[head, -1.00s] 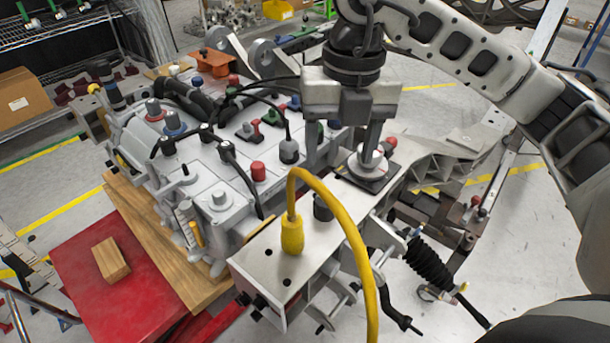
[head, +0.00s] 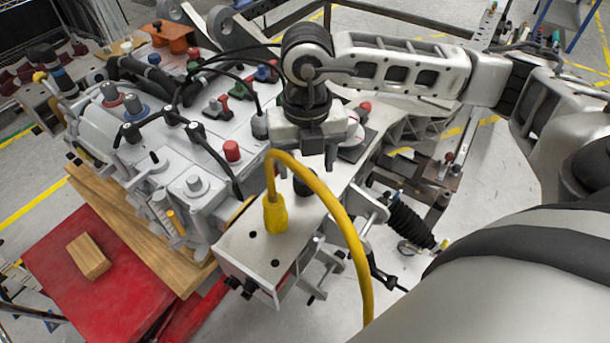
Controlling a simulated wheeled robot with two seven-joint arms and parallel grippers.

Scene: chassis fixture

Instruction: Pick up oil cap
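No part is labelled as the oil cap, so I cannot tell for sure which one it is. A short black cylindrical cap (head: 303,187) stands upright on the pale metal plate (head: 240,248), beside the yellow hose. A round whitish knob (head: 354,132) on a dark square pad is partly hidden behind my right gripper. My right gripper (head: 315,160) comes in from the right and points down above the plate, just behind the black cap. Its fingers are mostly hidden or foreshortened, so its opening and any contact are unclear. My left gripper is not in view.
A yellow hose (head: 330,205) arches up in front of the gripper from its fitting on the plate. The engine block (head: 170,185), with red, blue and green caps and black cables, fills the left. A wood block (head: 88,257) lies on a red surface (head: 65,290).

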